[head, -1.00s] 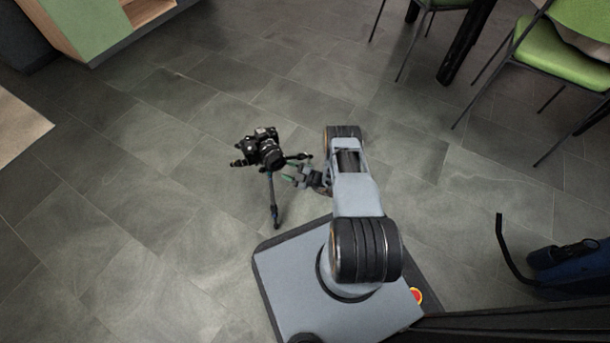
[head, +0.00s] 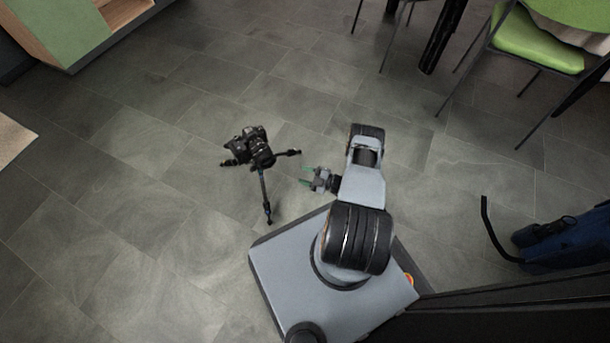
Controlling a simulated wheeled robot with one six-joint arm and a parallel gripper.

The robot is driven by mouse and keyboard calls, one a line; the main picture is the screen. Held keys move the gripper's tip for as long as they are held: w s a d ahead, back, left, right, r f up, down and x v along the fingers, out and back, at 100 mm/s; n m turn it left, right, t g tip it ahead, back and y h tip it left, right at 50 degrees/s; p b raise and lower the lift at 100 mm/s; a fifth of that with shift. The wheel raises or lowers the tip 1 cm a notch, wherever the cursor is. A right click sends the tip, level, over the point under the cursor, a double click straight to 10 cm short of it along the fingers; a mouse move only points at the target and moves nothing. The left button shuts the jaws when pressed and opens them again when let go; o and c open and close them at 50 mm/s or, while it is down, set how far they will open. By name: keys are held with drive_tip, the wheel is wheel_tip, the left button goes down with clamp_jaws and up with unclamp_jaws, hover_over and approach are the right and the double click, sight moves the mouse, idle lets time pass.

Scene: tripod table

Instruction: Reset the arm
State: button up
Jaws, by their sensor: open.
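My gripper (head: 308,177) is small in the head view, at the end of my folded arm. A black camera on a tripod (head: 259,158) stands on the floor to the left of my gripper. The tripod's legs are spread. In the picture a gap of floor shows between my gripper and the nearest leg.
Green chairs (head: 540,45) and a dark table leg (head: 444,35) stand at the upper right. A dark blue object with a black bent tube (head: 567,238) lies at the right. A green and wood cabinet (head: 75,30) is at the upper left. Grey tiled floor lies open at left.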

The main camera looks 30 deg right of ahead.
idle(0.3)
drive_tip(key=w+a+r+n+g+p, duration=0.15)
drive_tip(key=r+n+g+p, duration=0.35)
drive_tip(key=r+n, duration=0.7)
drive_tip(key=w+a+r+n+g+p, duration=0.1)
drive_tip(key=a+r+n+g+p, duration=0.45)
drive_tip(key=r, duration=1.25)
drive_tip(key=w+r+n+g+p, duration=0.1)
drive_tip(key=r+n+g+p, duration=0.2)
drive_tip(key=r+n+p, duration=0.9)
drive_tip(key=s+a+r+n+t+h+p, duration=0.1)
drive_tip(key=s+r+n+h+p, duration=0.3)
drive_tip(key=r+n, duration=0.4)
drive_tip(key=s+a+r+n+t+h+p, duration=0.1)
drive_tip(key=s+r+n+h+p, duration=0.3)
drive_tip(key=r, duration=1.7)
drive_tip(key=s+a+r+n+t+h+p, duration=0.1)
drive_tip(key=s+r+n+h+p, duration=0.3)
drive_tip(key=s+r+n+p, duration=0.4)
wheel_tip(320, 180, up, 8)
drive_tip(key=n+t, duration=0.1)
drive_tip(key=n, duration=0.4)
drive_tip(key=shift+f+p, duration=0.15)
drive_tip(key=shift+p, duration=0.25)
drive_tip(key=shift+a, duration=0.1)
